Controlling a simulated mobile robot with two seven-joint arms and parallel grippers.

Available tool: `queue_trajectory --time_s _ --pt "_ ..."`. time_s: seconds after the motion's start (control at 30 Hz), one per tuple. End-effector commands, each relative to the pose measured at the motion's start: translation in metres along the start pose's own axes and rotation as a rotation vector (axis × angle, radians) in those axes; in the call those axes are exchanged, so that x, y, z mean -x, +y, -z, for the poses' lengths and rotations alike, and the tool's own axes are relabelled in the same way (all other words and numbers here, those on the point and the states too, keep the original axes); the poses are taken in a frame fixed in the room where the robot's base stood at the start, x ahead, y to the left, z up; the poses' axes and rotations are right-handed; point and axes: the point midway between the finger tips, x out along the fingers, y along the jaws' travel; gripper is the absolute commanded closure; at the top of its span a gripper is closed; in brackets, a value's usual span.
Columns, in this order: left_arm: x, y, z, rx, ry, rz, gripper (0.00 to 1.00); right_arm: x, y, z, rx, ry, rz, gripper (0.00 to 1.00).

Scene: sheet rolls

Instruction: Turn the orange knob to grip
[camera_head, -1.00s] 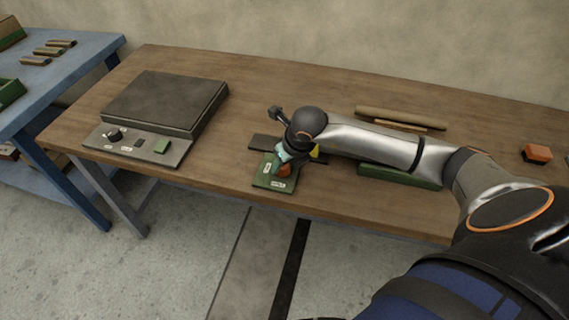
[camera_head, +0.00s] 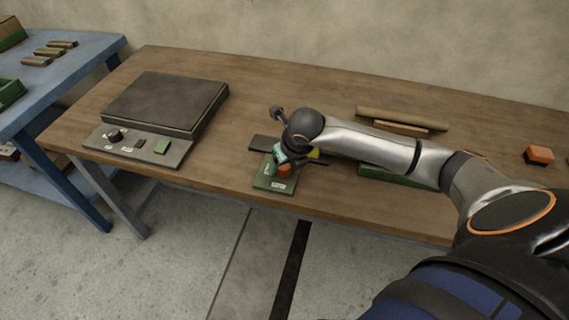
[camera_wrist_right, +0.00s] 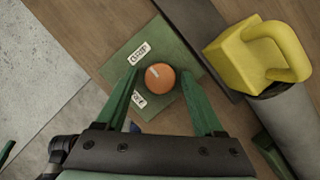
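In the head view the knob (camera_head: 284,171) shows on the green plate (camera_head: 262,182) near the table's front edge. My right gripper (camera_wrist_right: 160,71) is open, its green fingers on either side of the knob with gaps showing. I cannot tell how far above the plate the fingertips are. My left gripper is in neither view.
A yellow handled piece (camera_wrist_right: 236,62) and a grey roll (camera_wrist_right: 300,118) lie right of the plate. A dark flat press (camera_head: 165,98) with a control panel stands left on the table (camera_head: 215,190). An orange block (camera_head: 539,155) lies far right.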

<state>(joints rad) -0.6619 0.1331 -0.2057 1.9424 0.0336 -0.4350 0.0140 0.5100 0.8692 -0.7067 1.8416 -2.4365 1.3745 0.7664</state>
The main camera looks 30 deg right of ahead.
Motion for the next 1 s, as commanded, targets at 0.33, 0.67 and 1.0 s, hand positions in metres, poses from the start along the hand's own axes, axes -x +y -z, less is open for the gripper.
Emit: queue_trajectory --time_s 0.33,0.67,1.0 --pt "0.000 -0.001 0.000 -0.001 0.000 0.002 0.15 0.002 0.000 0.000 0.001 0.000 0.000 0.22" --pt "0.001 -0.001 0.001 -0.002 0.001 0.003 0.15 0.057 -0.001 -0.001 0.004 -0.005 0.002 0.22" --pt "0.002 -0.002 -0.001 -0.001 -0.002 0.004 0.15 0.116 0.000 -0.001 0.001 -0.002 0.000 0.22"
